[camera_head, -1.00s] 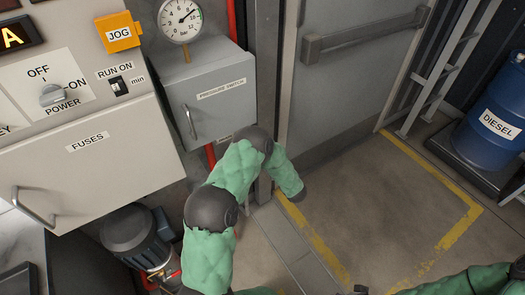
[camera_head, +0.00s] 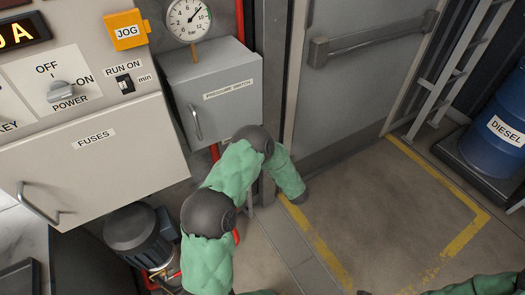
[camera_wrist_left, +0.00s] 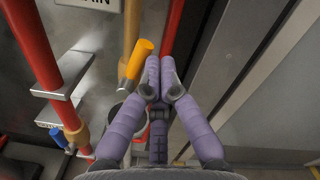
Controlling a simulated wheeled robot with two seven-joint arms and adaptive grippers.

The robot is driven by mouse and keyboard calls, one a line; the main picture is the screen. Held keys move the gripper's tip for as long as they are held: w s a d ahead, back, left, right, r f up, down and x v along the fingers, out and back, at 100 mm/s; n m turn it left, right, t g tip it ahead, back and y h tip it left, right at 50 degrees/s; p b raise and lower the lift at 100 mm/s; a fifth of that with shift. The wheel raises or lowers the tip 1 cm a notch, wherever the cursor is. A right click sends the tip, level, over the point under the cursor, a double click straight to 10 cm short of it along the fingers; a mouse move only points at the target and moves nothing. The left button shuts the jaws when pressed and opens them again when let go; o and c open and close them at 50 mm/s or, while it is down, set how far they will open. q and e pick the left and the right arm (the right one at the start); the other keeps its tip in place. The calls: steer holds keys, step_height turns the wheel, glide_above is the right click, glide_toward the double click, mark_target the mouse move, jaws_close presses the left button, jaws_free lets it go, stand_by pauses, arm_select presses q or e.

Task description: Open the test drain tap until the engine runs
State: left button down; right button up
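In the left wrist view, the orange-yellow tap handle (camera_wrist_left: 140,58) slants up beside a yellow pipe, under a sign ending in "AIN" (camera_wrist_left: 98,2). My left gripper (camera_wrist_left: 160,68) has purple fingers with their tips together, just right of the handle. Nothing shows between the tips; whether they touch the handle, I cannot tell. In the head view, my green-sleeved left arm bends below the pressure switch box (camera_head: 220,98) and its gripper is hidden. My right gripper is out of view. The pressure gauge (camera_head: 188,20) has its needle pointing to the upper right.
Red pipes (camera_wrist_left: 38,50) and a blue-handled valve (camera_wrist_left: 62,137) stand left in the wrist view. The fuse panel (camera_head: 95,150), a dark motor-like cylinder (camera_head: 133,232) and a grey door (camera_head: 350,75) surround my arm. A diesel drum (camera_head: 500,125) stands right. The yellow-marked floor is clear.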

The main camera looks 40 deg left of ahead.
arm_select(q)
steer(key=d+f+p, duration=0.1)
steer(key=d, duration=1)
steer(key=shift+s+d, duration=0.15)
steer(key=shift+d, duration=0.15)
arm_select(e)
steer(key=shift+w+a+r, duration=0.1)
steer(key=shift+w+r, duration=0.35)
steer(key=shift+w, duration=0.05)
arm_select(q)
steer(key=shift+f, duration=0.1)
